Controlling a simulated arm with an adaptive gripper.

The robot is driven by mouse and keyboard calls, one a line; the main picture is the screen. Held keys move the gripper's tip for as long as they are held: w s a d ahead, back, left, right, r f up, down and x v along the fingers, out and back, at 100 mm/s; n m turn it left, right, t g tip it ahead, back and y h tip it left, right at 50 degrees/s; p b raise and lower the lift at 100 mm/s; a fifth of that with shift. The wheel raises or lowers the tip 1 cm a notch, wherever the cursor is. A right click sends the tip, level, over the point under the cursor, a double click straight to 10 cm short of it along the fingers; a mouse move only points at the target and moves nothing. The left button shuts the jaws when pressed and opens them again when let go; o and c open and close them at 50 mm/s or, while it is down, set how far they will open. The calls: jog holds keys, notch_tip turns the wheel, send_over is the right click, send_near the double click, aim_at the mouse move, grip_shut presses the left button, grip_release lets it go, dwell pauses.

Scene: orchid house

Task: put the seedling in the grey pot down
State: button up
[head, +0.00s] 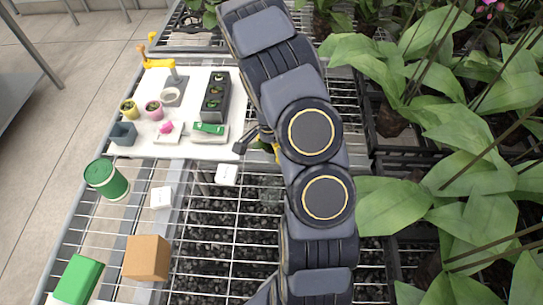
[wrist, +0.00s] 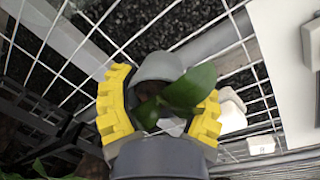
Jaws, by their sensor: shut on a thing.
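My gripper (wrist: 163,98) is shut on the grey pot (wrist: 158,66), with a ridged yellow finger on each side of it. The seedling's broad green leaves (wrist: 191,88) rise from the pot and cover part of its opening. Behind the pot in the wrist view is the wire shelf (wrist: 96,27) over dark gravel; I cannot tell how far the pot is from the wires. In the head view my arm hides most of the gripper and the pot; only a bit of the gripper (head: 268,142) shows at the right edge of the white board (head: 190,147).
The board holds a black seedling tray (head: 214,112), a yellow pot (head: 129,109), a pink pot (head: 154,112) and a blue-grey box (head: 123,134). White cubes (head: 227,175), a green tin (head: 107,180) and a cardboard box (head: 147,258) stand nearer. Leafy plants (head: 430,120) crowd the right.

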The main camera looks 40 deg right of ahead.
aim_at(271, 158)
jog(key=shift+f, duration=1.45)
jog(key=shift+f, duration=0.15)
jog(key=o, duration=1.2)
